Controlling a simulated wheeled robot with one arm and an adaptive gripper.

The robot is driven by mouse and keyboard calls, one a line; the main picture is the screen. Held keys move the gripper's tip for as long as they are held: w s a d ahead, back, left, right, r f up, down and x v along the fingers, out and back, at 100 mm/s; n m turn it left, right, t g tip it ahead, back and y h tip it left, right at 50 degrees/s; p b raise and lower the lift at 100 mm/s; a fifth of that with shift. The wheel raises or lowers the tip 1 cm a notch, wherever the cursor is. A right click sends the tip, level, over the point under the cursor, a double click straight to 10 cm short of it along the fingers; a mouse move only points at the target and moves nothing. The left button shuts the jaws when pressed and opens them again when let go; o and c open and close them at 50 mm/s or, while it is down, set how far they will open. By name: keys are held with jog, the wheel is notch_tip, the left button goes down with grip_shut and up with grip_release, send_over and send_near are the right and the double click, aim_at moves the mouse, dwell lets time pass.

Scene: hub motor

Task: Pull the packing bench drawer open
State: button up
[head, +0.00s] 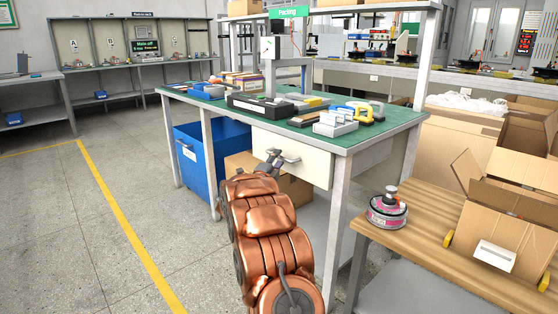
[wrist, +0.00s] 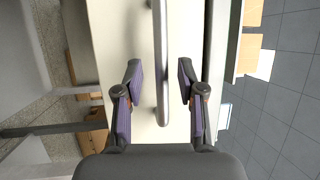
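The packing bench (head: 385,137) has a green top and white legs. Its cream drawer front (head: 310,165) sits under the top and looks flush with the frame. A grey bar handle (head: 290,157) is on the drawer front. My gripper (head: 272,157) is at the handle, partly hidden by my copper-coloured arm. In the wrist view, the handle bar (wrist: 161,50) runs between the two fingers of my gripper (wrist: 160,70), with a visible gap on each side. The cream drawer front (wrist: 118,40) fills the middle of that view.
A blue bin (head: 205,155) and a cardboard box (head: 240,167) stand under the bench. Tools and small trays lie on top. A wooden table (head: 420,240) with a pink-banded motor (head: 387,210) and an open carton (head: 510,230) is at right. Floor at left is clear.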

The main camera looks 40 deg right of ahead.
jog(key=shift+x, duration=0.95)
jog(key=shift+r, duration=0.1)
grip_shut()
